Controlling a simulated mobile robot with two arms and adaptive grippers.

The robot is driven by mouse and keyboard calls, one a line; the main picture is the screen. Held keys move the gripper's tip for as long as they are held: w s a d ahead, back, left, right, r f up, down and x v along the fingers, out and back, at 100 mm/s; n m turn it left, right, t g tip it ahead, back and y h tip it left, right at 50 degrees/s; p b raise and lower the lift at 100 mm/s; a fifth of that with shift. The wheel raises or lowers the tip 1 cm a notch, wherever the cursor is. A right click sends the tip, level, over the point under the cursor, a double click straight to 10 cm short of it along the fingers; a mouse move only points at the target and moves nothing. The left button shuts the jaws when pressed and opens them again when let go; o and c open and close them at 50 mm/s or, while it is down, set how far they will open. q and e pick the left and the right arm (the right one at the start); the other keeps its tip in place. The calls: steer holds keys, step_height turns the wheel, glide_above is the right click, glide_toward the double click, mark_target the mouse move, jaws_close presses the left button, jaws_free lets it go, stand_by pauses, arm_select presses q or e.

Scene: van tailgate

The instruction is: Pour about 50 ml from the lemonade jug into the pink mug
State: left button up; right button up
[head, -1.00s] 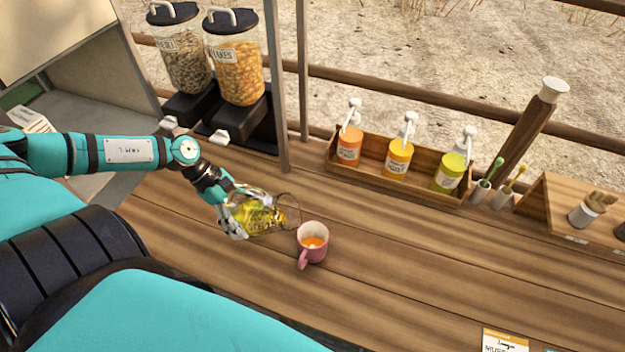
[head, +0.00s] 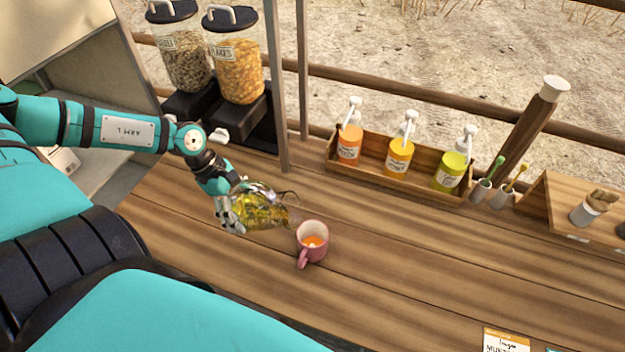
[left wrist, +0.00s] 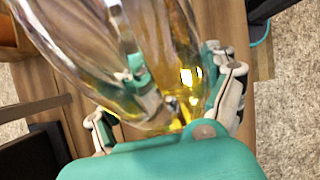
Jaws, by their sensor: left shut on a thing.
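The lemonade jug (head: 262,209) is clear glass with yellow liquid in it. My left gripper (head: 232,208) is shut on it. The jug is tilted, its mouth toward the right, beside the pink mug (head: 312,243). The mug stands upright on the wooden counter with its handle toward the front. Some orange liquid shows inside the mug. No stream between jug and mug can be made out. In the left wrist view the jug (left wrist: 120,60) fills the space between the fingers. My right gripper is not in view.
A wooden rack (head: 374,170) with several pump bottles stands at the back of the counter (head: 420,285). Two cereal dispensers (head: 236,70) stand at the back left. A card (head: 506,340) lies at the front right. The counter right of the mug is clear.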

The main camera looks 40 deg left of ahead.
mark_target(247, 197)
arm_select(q)
steer(key=shift+w+d+r+y+b, duration=0.1)
steer(key=shift+r+y+b, duration=0.2)
steer(key=shift+r+y, duration=0.45)
steer(key=shift+w+d+r+g+b, duration=0.15)
steer(key=shift+d+r+g+b, duration=0.15)
steer(key=shift+r+b, duration=0.15)
steer(key=shift+f, duration=0.1)
steer(key=shift+w+d, duration=0.1)
steer(key=shift+w+d, duration=0.15)
steer(key=shift+d, duration=0.05)
steer(key=shift+d, duration=0.25)
stand_by(0.5)
